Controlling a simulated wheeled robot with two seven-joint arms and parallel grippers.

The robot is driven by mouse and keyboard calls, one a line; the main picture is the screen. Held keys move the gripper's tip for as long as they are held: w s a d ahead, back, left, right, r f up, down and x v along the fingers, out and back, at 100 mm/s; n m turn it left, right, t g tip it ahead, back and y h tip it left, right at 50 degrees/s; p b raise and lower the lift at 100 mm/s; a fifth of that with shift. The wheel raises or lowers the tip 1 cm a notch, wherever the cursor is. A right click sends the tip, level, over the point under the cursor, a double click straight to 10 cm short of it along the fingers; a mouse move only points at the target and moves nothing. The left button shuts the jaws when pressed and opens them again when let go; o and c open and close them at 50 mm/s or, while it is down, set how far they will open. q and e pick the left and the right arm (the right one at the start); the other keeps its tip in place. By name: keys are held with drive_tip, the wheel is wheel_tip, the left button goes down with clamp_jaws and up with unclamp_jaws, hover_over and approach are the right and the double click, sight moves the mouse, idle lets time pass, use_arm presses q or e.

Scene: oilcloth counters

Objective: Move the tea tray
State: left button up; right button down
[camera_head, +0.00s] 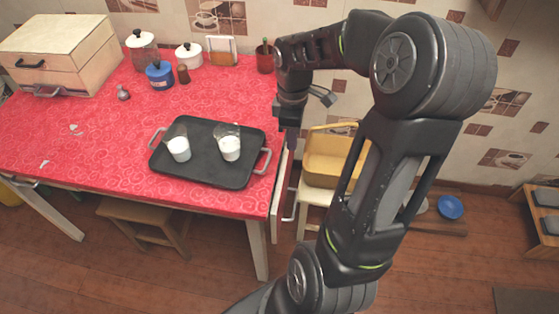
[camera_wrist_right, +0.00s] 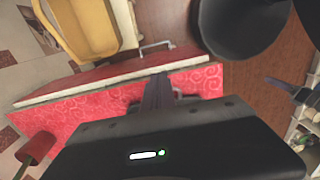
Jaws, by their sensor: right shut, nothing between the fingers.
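The black tea tray (camera_head: 205,172) lies on the red patterned counter (camera_head: 95,165) in the head view, with a metal handle at its left and right ends. Two clear glasses with white liquid stand on it, a left glass (camera_head: 179,149) and a right glass (camera_head: 229,148). My right gripper (camera_head: 291,140) is shut and empty. It points down by the counter's right edge, to the right of the tray and apart from its right handle (camera_head: 263,161). My left gripper is not seen.
A wooden box (camera_head: 60,50) stands at the back left. Jars, a blue pot (camera_head: 159,75) and a red cup (camera_head: 264,60) stand along the back. A yellow bin (camera_head: 335,157) sits on a stool right of the counter. The counter left of the tray is mostly clear.

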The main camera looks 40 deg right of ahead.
sight(274, 167)
drive_tip(key=shift+w, duration=0.5)
drive_tip(key=shift+s+d+f, duration=0.1)
drive_tip(key=shift+f, duration=0.05)
drive_tip(key=f, duration=0.3)
drive_tip(key=w+a+f, duration=0.1)
drive_tip(key=f, duration=0.2)
drive_tip(key=w+f, duration=0.1)
drive_tip(key=f, duration=0.2)
drive_tip(key=shift+w+a+f+p, duration=0.2)
drive_tip(key=shift+a+f+p, duration=0.15)
drive_tip(key=shift+p, duration=0.05)
drive_tip(key=shift+w+a, duration=0.3)
drive_tip(key=shift+w, duration=0.2)
